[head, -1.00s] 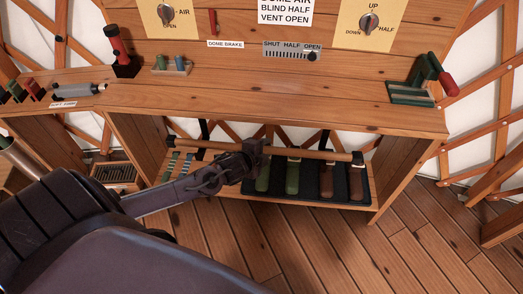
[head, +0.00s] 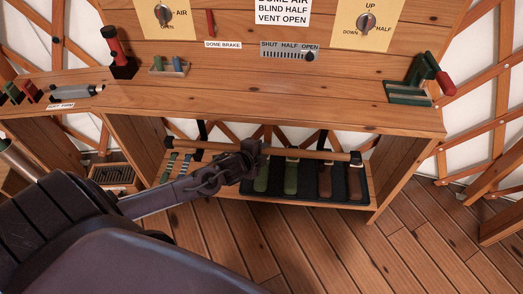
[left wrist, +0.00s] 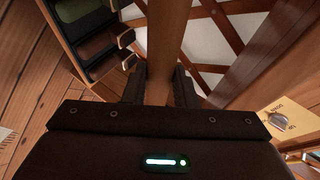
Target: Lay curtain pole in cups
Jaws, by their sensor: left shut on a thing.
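The curtain pole (head: 310,154) is a long wooden rod lying nearly level under the counter, with a darker cap at its right end. My left gripper (head: 254,154) is shut on it near its middle. The pole also shows in the left wrist view (left wrist: 168,35), running between the two fingers (left wrist: 160,88). Two black brackets (head: 202,131) and (head: 322,141) hang behind the pole, one toward each end. Their lower ends are partly hidden by the pole, so I cannot tell whether it rests in them. My right gripper is not in view.
Below the pole, a low shelf (head: 215,187) carries a black tray (head: 339,183) with green and brown items. The wooden counter (head: 290,98) overhangs from above. A side panel (head: 398,172) stands close to the pole's right end. Open plank floor (head: 300,235) lies in front.

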